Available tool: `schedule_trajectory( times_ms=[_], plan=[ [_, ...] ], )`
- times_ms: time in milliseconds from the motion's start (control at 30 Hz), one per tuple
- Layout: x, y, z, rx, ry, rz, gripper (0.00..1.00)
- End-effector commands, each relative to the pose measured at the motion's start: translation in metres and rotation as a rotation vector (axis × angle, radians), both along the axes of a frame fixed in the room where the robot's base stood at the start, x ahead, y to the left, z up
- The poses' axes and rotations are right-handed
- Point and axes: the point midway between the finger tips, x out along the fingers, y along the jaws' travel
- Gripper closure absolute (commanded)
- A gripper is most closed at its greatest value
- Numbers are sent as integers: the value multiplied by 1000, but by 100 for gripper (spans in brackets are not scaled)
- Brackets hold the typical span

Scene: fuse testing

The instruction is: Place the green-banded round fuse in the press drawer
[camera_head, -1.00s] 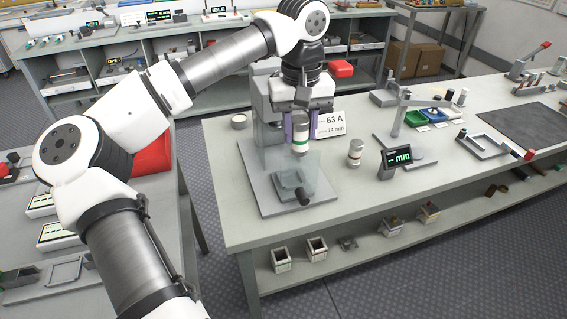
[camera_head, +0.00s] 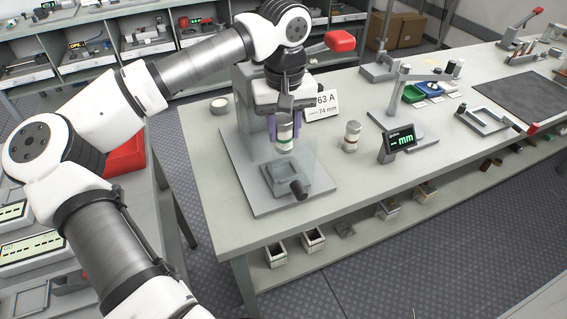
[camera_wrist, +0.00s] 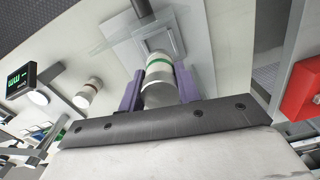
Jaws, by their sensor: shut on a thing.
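The green-banded round fuse (camera_head: 285,134) is a white cylinder with metal ends. My gripper (camera_head: 285,128) is shut on it and holds it upright above the press. In the wrist view the fuse (camera_wrist: 159,80) sits between my purple fingers (camera_wrist: 160,88), its green band toward the drawer. The press drawer (camera_head: 286,178) is a grey square tray with a dark handle, pulled out at the front of the press base plate. In the wrist view the drawer (camera_wrist: 150,42) lies just beyond the fuse. A clear guard stands around the drawer area. The fuse appears apart from the drawer.
Another round fuse (camera_head: 352,136) stands on the bench right of the press, beside a display reading mm (camera_head: 398,146). A 63 A sign (camera_head: 322,106) stands behind. A red lever knob (camera_head: 340,41) is at the upper right of my gripper. A small round dish (camera_head: 220,105) is left.

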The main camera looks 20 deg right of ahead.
Motion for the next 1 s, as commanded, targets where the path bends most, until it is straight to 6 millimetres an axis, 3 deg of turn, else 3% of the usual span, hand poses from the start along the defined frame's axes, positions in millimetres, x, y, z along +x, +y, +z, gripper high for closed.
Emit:
schedule_trajectory(
  times_ms=[133,600,967,1000],
  plan=[
    [-1,0,-25,-2,3,-2,94],
    [-1,-1,-75,-2,1,-1,94],
    [0,0,-80,-1,-1,0,94],
    [0,0,-79,-1,0,0,63]
  ],
)
